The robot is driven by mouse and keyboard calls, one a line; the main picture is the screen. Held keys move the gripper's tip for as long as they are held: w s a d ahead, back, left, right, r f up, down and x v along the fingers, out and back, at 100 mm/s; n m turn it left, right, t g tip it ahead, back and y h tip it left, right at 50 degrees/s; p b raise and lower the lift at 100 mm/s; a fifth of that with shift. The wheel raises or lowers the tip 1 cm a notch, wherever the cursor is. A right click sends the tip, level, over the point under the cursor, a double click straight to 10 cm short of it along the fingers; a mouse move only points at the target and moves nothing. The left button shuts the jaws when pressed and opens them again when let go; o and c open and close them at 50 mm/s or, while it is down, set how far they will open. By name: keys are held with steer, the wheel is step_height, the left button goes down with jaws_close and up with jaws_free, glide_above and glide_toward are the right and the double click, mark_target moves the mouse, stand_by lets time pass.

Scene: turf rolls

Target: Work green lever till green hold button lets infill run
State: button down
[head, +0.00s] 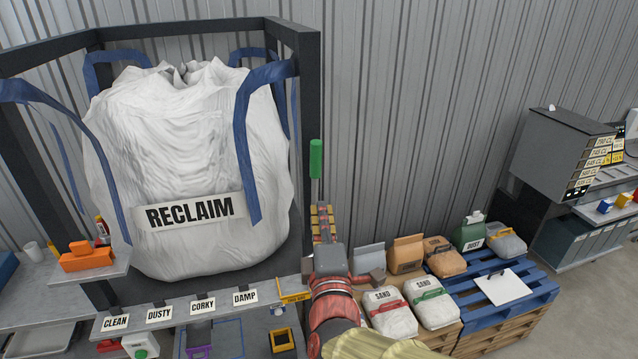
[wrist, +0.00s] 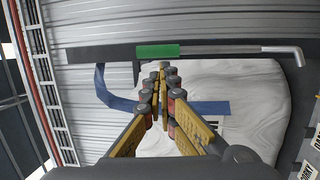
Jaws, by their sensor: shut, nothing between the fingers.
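The green lever grip (head: 316,158) stands upright beside the frame's right post in the head view. In the wrist view the green grip (wrist: 158,51) lies across the top, on a bar whose grey rod runs right to a bent end. My gripper (head: 322,210) is just below the grip in the head view. In the wrist view my gripper (wrist: 163,72) is shut and empty, its tips close to the grip; I cannot tell whether they touch. A green button (head: 141,353) on a small box shows at the bottom left of the head view, partly cut off.
A white bulk bag (head: 205,150) marked RECLAIM hangs by blue straps in a dark frame (head: 307,100). A shelf (head: 185,312) below carries labels CLEAN, DUSTY, CORKY and DAMP. Sacks marked SAND (head: 390,313) and a blue pallet (head: 530,285) stand right of my arm.

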mark_target(314, 164)
steer(key=w, duration=0.4)
steer(key=w+r+p, duration=0.1)
steer(key=w, duration=0.4)
steer(key=w+a+p, duration=0.1)
steer(key=w, duration=0.3)
steer(key=shift+w+a+r, duration=0.1)
steer(key=shift+w+r, duration=0.05)
steer(key=shift+w, duration=0.2)
steer(key=p, duration=0.1)
steer(key=w+r+p, duration=0.1)
steer(key=p, duration=0.1)
steer(key=shift+w+a+g, duration=0.2)
steer(key=shift+w+g, duration=0.05)
steer(key=shift+g, duration=0.05)
steer(key=shift+w+a+g+p, duration=0.25)
steer(key=shift+w+g+p, duration=0.25)
steer(key=shift+w+p, duration=0.45)
steer(key=shift+s, duration=0.15)
steer(key=shift+d+f, duration=0.1)
